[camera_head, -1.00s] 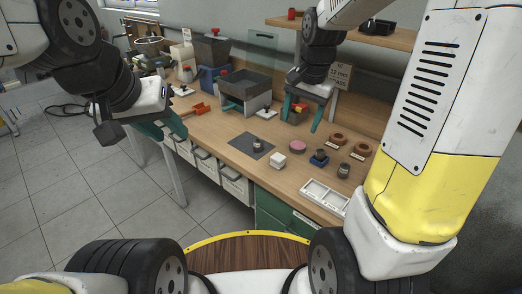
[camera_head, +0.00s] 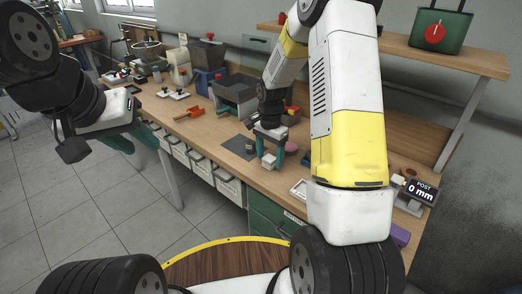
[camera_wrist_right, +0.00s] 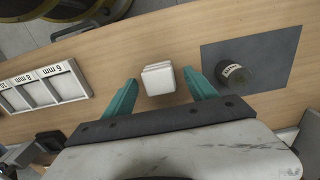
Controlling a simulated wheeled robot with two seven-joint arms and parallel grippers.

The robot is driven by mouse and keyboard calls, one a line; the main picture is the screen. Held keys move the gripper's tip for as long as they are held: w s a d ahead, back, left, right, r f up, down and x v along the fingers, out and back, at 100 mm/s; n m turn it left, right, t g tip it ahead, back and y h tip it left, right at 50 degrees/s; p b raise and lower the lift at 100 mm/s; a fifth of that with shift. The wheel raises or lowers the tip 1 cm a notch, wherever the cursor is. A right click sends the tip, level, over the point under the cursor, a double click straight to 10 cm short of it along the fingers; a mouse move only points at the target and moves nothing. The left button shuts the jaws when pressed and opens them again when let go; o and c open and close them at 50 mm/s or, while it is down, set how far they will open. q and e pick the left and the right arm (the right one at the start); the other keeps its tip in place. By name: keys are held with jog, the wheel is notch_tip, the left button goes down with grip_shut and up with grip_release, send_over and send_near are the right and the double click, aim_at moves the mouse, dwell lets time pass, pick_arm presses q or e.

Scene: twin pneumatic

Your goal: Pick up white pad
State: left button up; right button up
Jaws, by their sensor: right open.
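The white pad (camera_wrist_right: 158,81) is a small white block on the wooden bench, beside the dark grey mat (camera_wrist_right: 280,50). In the right wrist view, my right gripper (camera_wrist_right: 160,75) is open, with one teal finger on each side of the pad and gaps between. In the head view the right gripper (camera_head: 271,154) is low over the bench, with the pad (camera_head: 269,161) showing between its fingers. I cannot tell its exact height. My left gripper (camera_head: 134,140) is open and empty, off the bench's front edge at the left.
A dark cylinder (camera_wrist_right: 234,75) stands on the mat near one finger. A white divided tray (camera_wrist_right: 45,88) lies on the other side, with size labels. A red-handled tool (camera_head: 189,113), bins and a grey box (camera_head: 235,90) sit farther along the bench.

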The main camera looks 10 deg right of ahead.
jog(key=shift+f, duration=0.6)
jog(key=c, duration=1.4)
jog(key=shift+r, duration=0.2)
jog(key=shift+c, duration=0.2)
jog(key=shift+r, duration=0.6)
notch_tip(320, 180, up, 2)
jog(key=shift+r, duration=0.15)
jog(key=s+a, duration=0.2)
jog(key=s, duration=0.5)
jog(key=s+a+r, duration=0.1)
jog(key=s+a, duration=0.2)
jog(key=s, duration=0.5)
jog(key=shift+a, duration=0.3)
jog(key=shift+r, duration=0.1)
